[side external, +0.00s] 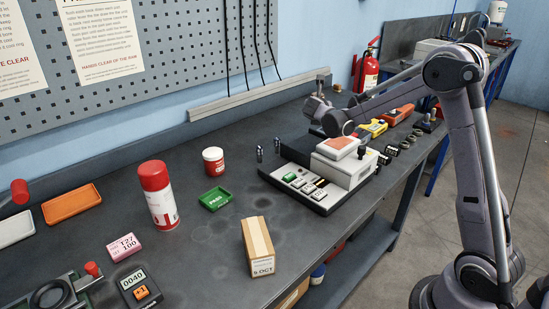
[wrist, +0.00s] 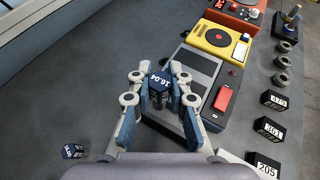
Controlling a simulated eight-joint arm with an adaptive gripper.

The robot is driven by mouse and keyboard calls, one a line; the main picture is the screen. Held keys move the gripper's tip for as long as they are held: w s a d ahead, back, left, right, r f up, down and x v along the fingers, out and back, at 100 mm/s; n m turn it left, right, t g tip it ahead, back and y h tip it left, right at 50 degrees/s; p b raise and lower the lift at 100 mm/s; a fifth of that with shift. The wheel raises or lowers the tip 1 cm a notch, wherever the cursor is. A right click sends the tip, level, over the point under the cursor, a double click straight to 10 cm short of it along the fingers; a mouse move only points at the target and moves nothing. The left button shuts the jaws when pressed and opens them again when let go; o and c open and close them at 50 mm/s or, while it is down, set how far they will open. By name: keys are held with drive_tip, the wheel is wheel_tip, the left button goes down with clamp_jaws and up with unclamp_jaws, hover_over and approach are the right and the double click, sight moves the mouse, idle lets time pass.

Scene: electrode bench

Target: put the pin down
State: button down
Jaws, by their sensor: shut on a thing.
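My gripper (wrist: 160,92) is shut on the pin (wrist: 159,83), a small dark piece with white lettering that seems to read 16.04 on its top face. The pin sits between the two blue-grey fingers in the wrist view, beside a machine (wrist: 222,98) with a grey panel and a red part. Whether its lower end touches the bench is hidden. In the side view my gripper (side external: 318,108) is behind the white machine, and its fingertips and the pin cannot be made out. A similar dark piece (wrist: 73,151) stands apart at lower left in the wrist view.
Bare grey bench lies left of my gripper in the wrist view. A yellow unit (wrist: 217,38) and black numbered blocks (wrist: 270,128) are to the right. In the side view, a green tray (side external: 215,199), a red-capped can (side external: 158,195) and a carton (side external: 257,246) stand nearer.

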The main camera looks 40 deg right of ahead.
drive_tip(key=d, duration=0.7)
drive_tip(key=w+a+f, duration=0.2)
drive_tip(key=w, duration=0.1)
drive_tip(key=w+a+f, duration=0.2)
drive_tip(key=w, duration=0.1)
drive_tip(key=w+a+f, duration=0.2)
drive_tip(key=shift+w+a+f, duration=0.25)
drive_tip(key=shift+w+a, duration=0.1)
drive_tip(key=shift+w, duration=0.05)
drive_tip(key=shift+f, duration=2)
drive_tip(key=shift+f, duration=0.15)
drive_tip(key=c, duration=1.5)
unclamp_jaws()
